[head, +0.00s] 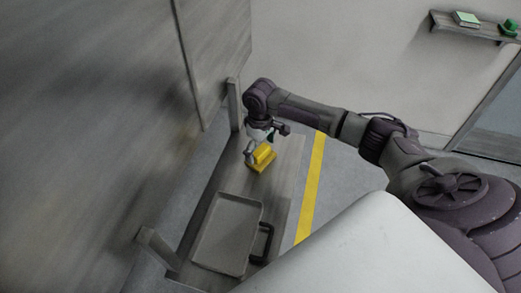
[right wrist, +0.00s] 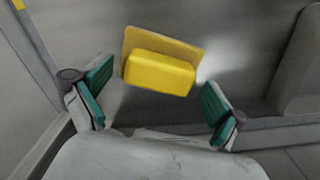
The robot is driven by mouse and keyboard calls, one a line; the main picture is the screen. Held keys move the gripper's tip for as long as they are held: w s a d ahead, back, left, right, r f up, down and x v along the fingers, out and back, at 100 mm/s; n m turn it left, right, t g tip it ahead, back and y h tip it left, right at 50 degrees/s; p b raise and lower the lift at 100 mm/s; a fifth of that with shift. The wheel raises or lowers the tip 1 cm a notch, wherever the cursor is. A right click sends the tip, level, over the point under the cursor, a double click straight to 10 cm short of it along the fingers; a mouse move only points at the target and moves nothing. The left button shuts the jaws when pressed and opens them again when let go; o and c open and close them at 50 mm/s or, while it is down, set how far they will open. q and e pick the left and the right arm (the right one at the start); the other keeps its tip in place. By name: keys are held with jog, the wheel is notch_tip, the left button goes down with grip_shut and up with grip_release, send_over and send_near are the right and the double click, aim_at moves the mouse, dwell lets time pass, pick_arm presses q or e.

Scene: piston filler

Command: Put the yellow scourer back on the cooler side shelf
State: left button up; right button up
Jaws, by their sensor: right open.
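The yellow scourer (head: 262,159) lies toward the far end of a grey-brown side shelf (head: 283,165), beside the large metal panel. In the right wrist view the scourer (right wrist: 158,75) shows as a bright yellow block on a flatter amber-yellow piece. My right gripper (head: 258,146) is open above the scourer. In the right wrist view its teal-padded fingers (right wrist: 157,82) stand apart on either side of the scourer, with a gap on both sides. I cannot tell how far above it they are. My left gripper is not in view.
A grey tray (head: 226,236) and a black handle-like item (head: 262,243) are at the near part of the shelf. Upright posts (head: 235,104) stand along the panel. A yellow floor line (head: 312,185) runs to the right. A wall shelf (head: 470,27) holds green items.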

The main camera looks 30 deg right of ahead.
aim_at(261, 150)
notch_tip(261, 150, up, 12)
jog(key=shift+f+b, duration=0.2)
jog(key=shift+b, duration=0.25)
jog(key=shift+f, duration=0.1)
